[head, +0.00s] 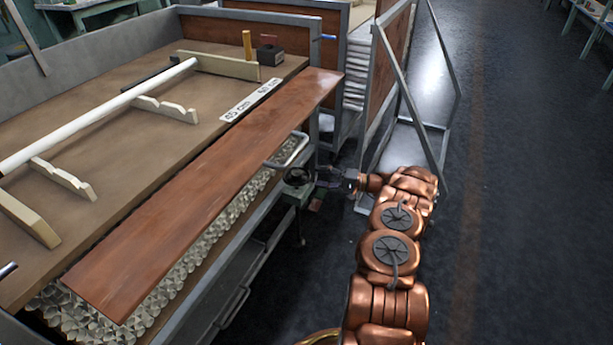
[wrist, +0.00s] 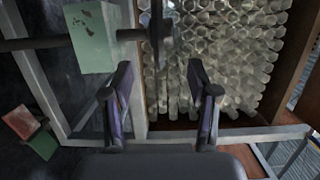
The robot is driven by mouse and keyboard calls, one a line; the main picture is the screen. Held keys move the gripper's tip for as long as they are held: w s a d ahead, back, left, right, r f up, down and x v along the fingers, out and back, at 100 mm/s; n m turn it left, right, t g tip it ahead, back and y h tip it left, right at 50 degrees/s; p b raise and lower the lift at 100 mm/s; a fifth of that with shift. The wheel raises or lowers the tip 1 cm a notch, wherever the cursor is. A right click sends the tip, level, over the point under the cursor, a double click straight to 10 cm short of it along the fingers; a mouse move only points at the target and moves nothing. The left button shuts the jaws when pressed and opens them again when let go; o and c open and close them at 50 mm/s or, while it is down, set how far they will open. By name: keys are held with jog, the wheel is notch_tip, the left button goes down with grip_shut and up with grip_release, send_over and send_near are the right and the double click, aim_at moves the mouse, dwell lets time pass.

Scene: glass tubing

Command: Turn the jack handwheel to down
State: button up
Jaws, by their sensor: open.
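The jack handwheel (head: 298,177) is a small dark wheel at the near side of the bench, below the edge of the long brown board. In the wrist view, a dark, thin upright shape that looks like the handwheel edge-on (wrist: 157,32) sits at the end of a dark shaft. The shaft passes by a worn green block (wrist: 92,38). My gripper (head: 318,178) is right beside the wheel in the head view. In the wrist view its two fingers (wrist: 160,75) are spread apart with nothing between them; the wheel lies just beyond the tips. Contact cannot be told.
Bundled glass tubes (wrist: 215,55) fill the space under the brown board (head: 200,185). A bent grey handle (head: 293,152) is close above the wheel. A grey metal frame (head: 405,110) stands behind my arm. The floor on the right (head: 540,200) is clear.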

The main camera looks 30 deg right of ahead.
aim_at(307, 174)
jog(key=b+x, duration=0.1)
jog(key=x, duration=0.4)
grip_shut()
dwell(0.5)
